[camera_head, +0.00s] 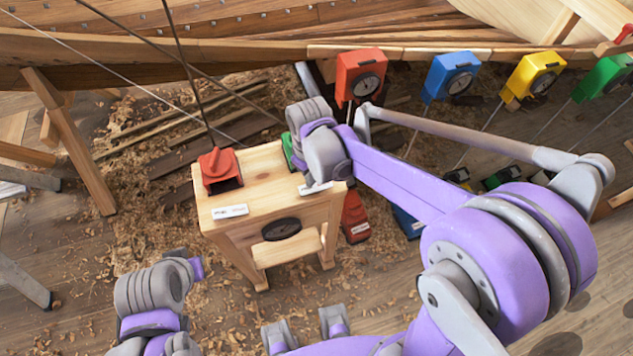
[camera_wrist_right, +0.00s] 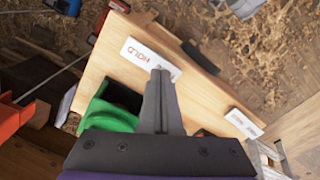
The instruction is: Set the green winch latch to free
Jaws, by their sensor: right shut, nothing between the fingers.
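The green winch latch (camera_wrist_right: 108,112) sits on the wooden stand at the end with the label that reads HOLD (camera_wrist_right: 140,52). In the head view only a sliver of the green latch (camera_head: 288,150) shows beside my right wrist. My right gripper (camera_wrist_right: 160,78) is shut and empty. Its fingers reach over the stand beside the latch, close to the HOLD label; contact cannot be told. My left arm shows at lower left in the head view, its fingers out of sight.
The wooden stand (camera_head: 262,178) has a red hooded block (camera_head: 218,170) on its left end, with a cord rising from it. A second label (camera_head: 230,211) lies near it. Shavings cover the floor.

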